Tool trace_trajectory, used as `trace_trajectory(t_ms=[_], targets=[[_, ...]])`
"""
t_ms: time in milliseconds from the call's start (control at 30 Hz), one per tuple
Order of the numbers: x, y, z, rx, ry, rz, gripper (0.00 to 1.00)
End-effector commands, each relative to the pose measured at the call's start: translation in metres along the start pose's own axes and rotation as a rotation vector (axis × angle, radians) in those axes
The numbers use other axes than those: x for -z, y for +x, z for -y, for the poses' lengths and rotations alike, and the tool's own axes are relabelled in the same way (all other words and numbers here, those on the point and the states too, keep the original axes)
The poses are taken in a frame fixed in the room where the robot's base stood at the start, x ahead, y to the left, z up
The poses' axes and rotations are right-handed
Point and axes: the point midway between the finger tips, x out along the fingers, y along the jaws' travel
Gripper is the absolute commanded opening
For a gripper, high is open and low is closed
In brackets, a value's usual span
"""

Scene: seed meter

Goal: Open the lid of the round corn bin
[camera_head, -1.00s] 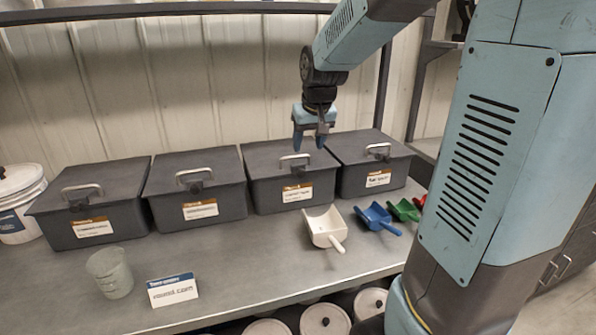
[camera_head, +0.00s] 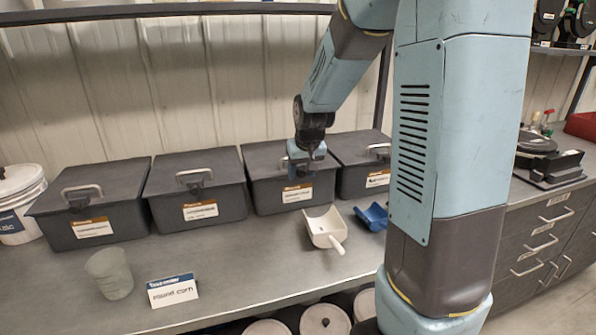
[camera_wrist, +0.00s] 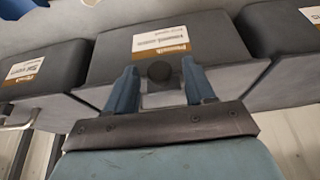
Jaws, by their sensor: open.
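Several dark grey lidded bins stand in a row on the bench, each with an orange and white label too blurred to read, so I cannot tell by name which is the round corn bin. The third bin from the left (camera_head: 262,195) is shut, and my gripper (camera_head: 304,176) is low over the front of its lid, covering its handle. In the wrist view my gripper (camera_wrist: 160,82) is open, with a blue finger on each side of a dark round knob (camera_wrist: 159,71) by the label. A pale patch shows behind the knob; contact is unclear.
A white scoop (camera_head: 325,228) and a blue scoop (camera_head: 372,215) lie in front of the bins. A clear cup (camera_head: 110,273) and a printed card (camera_head: 173,290) stand at the front left. A white bucket (camera_head: 20,205) is at far left.

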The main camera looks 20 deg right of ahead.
Motion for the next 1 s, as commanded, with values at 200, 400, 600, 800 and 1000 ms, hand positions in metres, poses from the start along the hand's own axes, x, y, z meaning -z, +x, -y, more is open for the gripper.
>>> trace_trajectory(t_ms=[200, 400, 600, 800, 1000], targets=[[0.0, 0.0, 0.0, 0.0, 0.0, 0.0, 0.47], [0.0, 0.0, 0.0, 0.0, 0.0, 0.0, 0.28], [0.0, 0.0, 0.0, 0.0, 0.0, 0.0, 0.09], [0.0, 0.0, 0.0, 0.0, 0.0, 0.0, 0.0], [0.0, 0.0, 0.013, 0.001, -0.004, 0.0, 0.0]])
